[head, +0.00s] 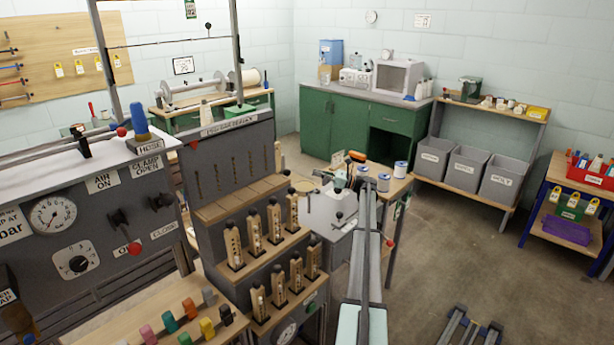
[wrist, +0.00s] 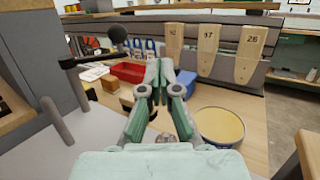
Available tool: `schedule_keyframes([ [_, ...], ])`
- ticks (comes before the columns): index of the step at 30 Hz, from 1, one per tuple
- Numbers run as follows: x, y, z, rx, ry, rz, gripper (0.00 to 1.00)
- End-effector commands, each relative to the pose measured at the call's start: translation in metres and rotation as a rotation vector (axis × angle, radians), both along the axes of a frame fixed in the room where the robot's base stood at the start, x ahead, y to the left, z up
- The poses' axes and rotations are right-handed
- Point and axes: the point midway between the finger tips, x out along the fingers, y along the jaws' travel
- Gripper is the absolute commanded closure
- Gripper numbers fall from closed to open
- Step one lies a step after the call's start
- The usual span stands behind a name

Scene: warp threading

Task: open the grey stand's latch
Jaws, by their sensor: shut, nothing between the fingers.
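I cannot tell for sure whether this lever is the latch. A light grey rod (wrist: 60,125) slants below it. My gripper (wrist: 160,76) is shut and empty, its fingertips right of the knob in the picture and apart from it. In the head view a grey stand-like box (head: 328,208) with a small black-knobbed lever (head: 339,216) stands left of my arm; the fingertips cannot be made out there.
A red tray (wrist: 128,72), a blue box (wrist: 180,86) and a round tin (wrist: 219,127) stand on the wooden bench around my gripper. Numbered wooden tags (wrist: 208,52) hang behind. In the head view, the rack with wooden holders (head: 245,215) stands left; open floor (head: 450,255) lies right.

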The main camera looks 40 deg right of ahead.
Motion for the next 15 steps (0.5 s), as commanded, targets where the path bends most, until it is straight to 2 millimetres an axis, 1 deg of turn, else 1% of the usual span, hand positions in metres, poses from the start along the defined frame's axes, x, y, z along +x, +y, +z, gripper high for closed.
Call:
schedule_keyframes([
  [1, -0.004, -0.011, -0.004, 0.0, 0.0, -0.001, 1.0],
  [6, -0.013, -0.029, -0.007, 0.0, 0.0, -0.001, 1.0],
  [10, -0.017, -0.035, -0.008, 0.0, 0.0, 0.0, 1.0],
  [15, -0.018, -0.036, -0.008, 0.0, 0.0, 0.0, 1.0],
])
